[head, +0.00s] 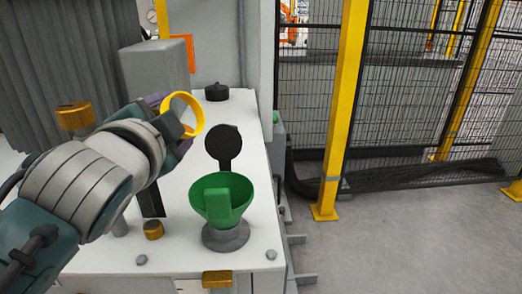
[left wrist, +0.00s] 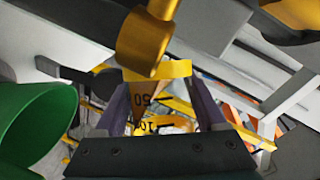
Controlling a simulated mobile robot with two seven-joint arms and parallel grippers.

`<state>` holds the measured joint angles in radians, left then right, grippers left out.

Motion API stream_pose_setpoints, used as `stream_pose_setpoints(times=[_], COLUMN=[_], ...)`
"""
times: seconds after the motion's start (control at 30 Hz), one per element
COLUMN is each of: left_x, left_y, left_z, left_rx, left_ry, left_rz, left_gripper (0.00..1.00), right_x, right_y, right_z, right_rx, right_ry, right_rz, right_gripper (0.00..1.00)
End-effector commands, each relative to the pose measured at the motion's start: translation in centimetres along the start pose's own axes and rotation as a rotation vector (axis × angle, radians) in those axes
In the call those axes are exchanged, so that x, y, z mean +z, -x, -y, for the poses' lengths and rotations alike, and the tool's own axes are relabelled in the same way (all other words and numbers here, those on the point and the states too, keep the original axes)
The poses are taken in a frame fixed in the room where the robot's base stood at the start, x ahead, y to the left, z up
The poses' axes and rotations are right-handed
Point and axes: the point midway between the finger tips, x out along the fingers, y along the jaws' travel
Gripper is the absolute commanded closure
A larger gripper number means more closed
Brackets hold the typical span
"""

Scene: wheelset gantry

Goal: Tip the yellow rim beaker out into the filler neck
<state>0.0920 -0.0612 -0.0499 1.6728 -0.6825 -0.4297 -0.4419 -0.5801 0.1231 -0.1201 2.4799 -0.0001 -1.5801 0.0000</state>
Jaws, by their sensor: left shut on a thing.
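The yellow rim beaker (head: 198,106) is held by my left gripper (head: 178,128), up and left of the funnel in the head view. Its rim shows as an open ring; I cannot tell its exact tilt or contents. In the left wrist view its yellow rim (left wrist: 160,70) and dark scale marks show between the purple fingers (left wrist: 160,108), which are shut on it. A green funnel (head: 239,190) sits on the grey filler neck (head: 226,238), with the black flap lid (head: 224,143) standing open behind. The funnel (left wrist: 35,125) also shows at the left wrist view's left. The beaker is apart from the funnel.
The white cabinet top (head: 250,160) carries the neck. A black cap (head: 216,91) sits at its back, and brass fittings (head: 153,230) and (head: 216,279) stand near the front. A grey box (head: 155,68) rises behind my arm. Mesh fence and open floor lie right.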

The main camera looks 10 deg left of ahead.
Motion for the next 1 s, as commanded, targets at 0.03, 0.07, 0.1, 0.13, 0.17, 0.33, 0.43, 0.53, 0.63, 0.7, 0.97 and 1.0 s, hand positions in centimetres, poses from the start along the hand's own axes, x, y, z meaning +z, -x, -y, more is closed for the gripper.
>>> stream_pose_setpoints(times=[0.03, 0.07, 0.1, 0.13, 0.17, 0.33, 0.43, 0.53, 0.63, 0.7, 0.97, 1.0], left_x=[0.1, 0.1, 0.1, 0.1, 0.1, 0.1, 0.2, 0.1, 0.0, 0.0, -0.2, -0.2], left_y=[0.0, 0.0, 0.0, 0.0, 0.0, -0.1, -0.1, 0.0, 0.0, 0.0, 0.0, 0.1], left_z=[-0.1, -0.1, -0.1, -0.1, -0.1, -0.2, -0.2, -0.1, -0.1, 0.0, 0.2, 0.2], left_rx=[-0.004, -0.005, -0.007, -0.009, -0.011, -0.02, -0.025, -0.03, -0.034, -0.038, -0.052, -0.054], left_ry=[-0.006, -0.01, -0.015, -0.018, -0.022, -0.042, -0.056, -0.068, -0.08, -0.089, -0.121, -0.126], left_rz=[-0.001, -0.001, -0.002, -0.002, -0.002, -0.003, -0.004, -0.005, -0.005, -0.006, -0.008, -0.008], left_gripper=[0.84, 0.84, 0.84, 0.84, 0.84, 0.84, 0.84, 0.84, 0.84, 0.84, 0.84, 0.84], right_x=[0.1, 0.1, 0.1, 0.2, 0.2, 0.3, 0.4, 0.4, 0.5, 0.5, 0.6, 0.6], right_y=[-0.2, -0.3, -0.4, -0.5, -0.6, -1.0, -1.2, -1.3, -1.4, -1.5, -1.8, -1.9], right_z=[0.0, 0.0, 0.0, 0.0, 0.0, 0.0, 0.1, 0.1, 0.1, 0.1, 0.2, 0.2], right_rx=[0.0, 0.0, 0.0, 0.0, 0.0, 0.0, 0.0, 0.0, 0.0, 0.0, -0.003, -0.003], right_ry=[0.0, 0.0, 0.0, 0.0, 0.0, 0.0, 0.0, 0.0, 0.0, -0.001, -0.003, -0.004], right_rz=[0.0, 0.0, 0.0, 0.0, 0.0, 0.0, 0.0, 0.0, 0.0, 0.0, 0.0, 0.0], right_gripper=[0.0, 0.0, 0.0, 0.0, 0.0, 0.0, 0.0, 0.0, 0.0, 0.0, 0.0, 0.0])
